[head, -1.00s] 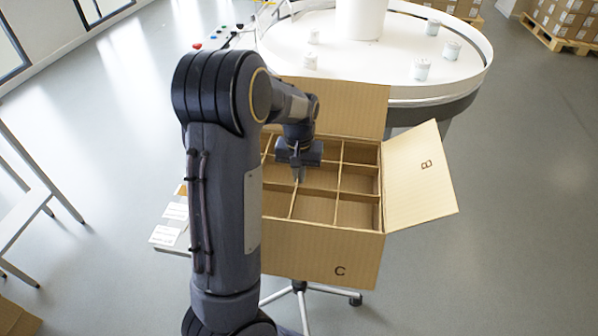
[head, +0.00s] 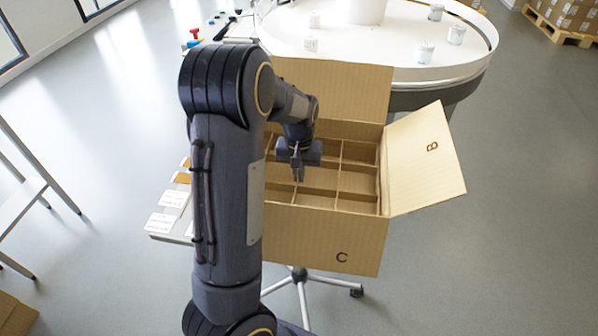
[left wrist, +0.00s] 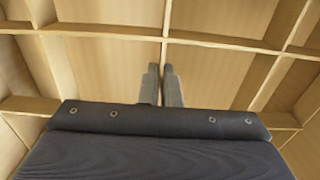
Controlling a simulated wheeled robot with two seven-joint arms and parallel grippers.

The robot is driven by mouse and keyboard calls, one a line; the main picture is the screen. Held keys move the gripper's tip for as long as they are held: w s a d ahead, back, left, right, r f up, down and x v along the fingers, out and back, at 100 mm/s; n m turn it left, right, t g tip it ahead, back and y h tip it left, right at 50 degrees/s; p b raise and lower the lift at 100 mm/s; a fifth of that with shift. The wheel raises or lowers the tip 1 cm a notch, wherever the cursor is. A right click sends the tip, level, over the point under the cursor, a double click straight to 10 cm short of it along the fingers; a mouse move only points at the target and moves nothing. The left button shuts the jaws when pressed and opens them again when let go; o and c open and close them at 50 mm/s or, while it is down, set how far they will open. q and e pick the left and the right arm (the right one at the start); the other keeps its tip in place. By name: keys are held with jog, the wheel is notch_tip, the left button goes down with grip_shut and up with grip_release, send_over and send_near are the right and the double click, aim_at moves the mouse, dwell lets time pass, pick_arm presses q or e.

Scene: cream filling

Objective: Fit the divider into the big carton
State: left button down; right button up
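The big carton (head: 325,238) stands open on a stand, its near side marked C and its right flap marked B. The brown cardboard divider (head: 357,167), a grid of crossing strips, sits inside the carton walls. Whether it rests on the bottom I cannot tell. My left gripper (head: 298,174) points down into the carton over the grid. In the left wrist view its two fingers (left wrist: 161,85) are close together, one on each side of a divider strip (left wrist: 165,40). My arm hides the carton's left part. My right gripper is not in view.
A white round table (head: 470,62) with several small jars stands behind the carton. The raised back flap (head: 335,90) and the right flap (head: 425,160) stick out. A small side table with labels (head: 172,205) is at left. The floor at right is clear.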

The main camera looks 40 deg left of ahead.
pick_arm(q)
jog(key=c, duration=1.6)
grip_release()
jog(key=shift+o, duration=0.2)
jog(key=shift+r+p, duration=0.45)
jog(key=shift+r, duration=3.45)
jog(key=shift+s+d+r, duration=0.1)
jog(key=shift+r, duration=0.1)
jog(key=s+d+r+m+t+h+p, duration=0.2)
jog(key=s+d+r, duration=0.3)
jog(key=s+d, duration=0.3)
jog(key=s+d+r+m+t+h+p, duration=0.1)
jog(key=s+d+r+m+t+p, duration=0.1)
jog(key=s+d+r, duration=0.4)
jog(key=s+d+t+p, duration=0.1)
jog(key=s+d+p, duration=0.1)
jog(key=s, duration=0.5)
jog(key=shift+d+t+h, duration=0.3)
jog(key=shift+d+h, duration=0.1)
jog(key=shift+d, duration=0.05)
